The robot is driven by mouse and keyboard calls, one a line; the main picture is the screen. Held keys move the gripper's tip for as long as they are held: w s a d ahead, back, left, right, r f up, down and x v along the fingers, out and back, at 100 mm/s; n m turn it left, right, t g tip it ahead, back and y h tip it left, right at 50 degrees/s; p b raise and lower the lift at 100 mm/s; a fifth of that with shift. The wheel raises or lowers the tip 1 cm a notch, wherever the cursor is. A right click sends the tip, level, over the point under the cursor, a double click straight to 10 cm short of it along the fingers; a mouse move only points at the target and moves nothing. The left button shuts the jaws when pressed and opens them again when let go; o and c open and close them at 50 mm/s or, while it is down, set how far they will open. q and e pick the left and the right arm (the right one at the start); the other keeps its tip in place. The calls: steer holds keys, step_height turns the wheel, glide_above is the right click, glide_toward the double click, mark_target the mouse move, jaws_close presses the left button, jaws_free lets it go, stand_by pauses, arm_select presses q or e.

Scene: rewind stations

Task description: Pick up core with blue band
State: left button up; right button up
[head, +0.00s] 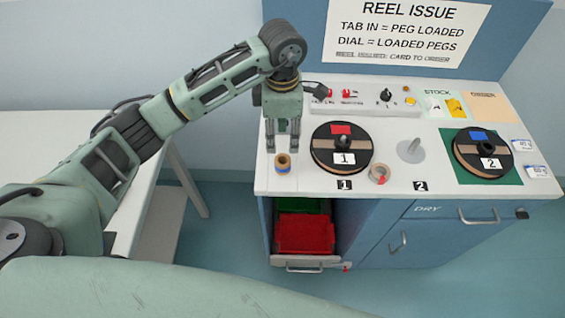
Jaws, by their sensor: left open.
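A small tan core (282,164) stands near the front left of the white counter, with a bluish band low on its side; the band is small and hard to make out. A second core (379,174) with a reddish band is at the front right of reel 1. My left gripper (282,147) points down just behind the first core in the picture, fingers apart and empty. I cannot tell its exact height above the counter. My right gripper is not in view.
Reel 1 (341,172) with a red label is beside the left gripper. An empty grey peg plate (411,151) is right of it. Reel 2 (484,172) lies on a green mat (512,180). An open drawer below holds a red bin (305,235).

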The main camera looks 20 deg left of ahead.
mark_target(283, 154)
arm_select(q)
steer(key=f+p, duration=0.1)
steer(key=f, duration=0.1)
steer(key=f+p, duration=0.1)
steer(key=f, duration=0.1)
steer(key=f+p, duration=0.1)
steer(key=f, duration=0.1)
steer(key=shift+s+d+f, duration=0.1)
steer(key=shift+s+f, duration=0.15)
steer(key=shift+s, duration=0.15)
steer(key=shift+w+f, duration=0.1)
steer(key=shift+f, duration=0.4)
steer(key=c, duration=0.8)
steer(key=shift+r, duration=0.1)
steer(key=shift+c, duration=0.2)
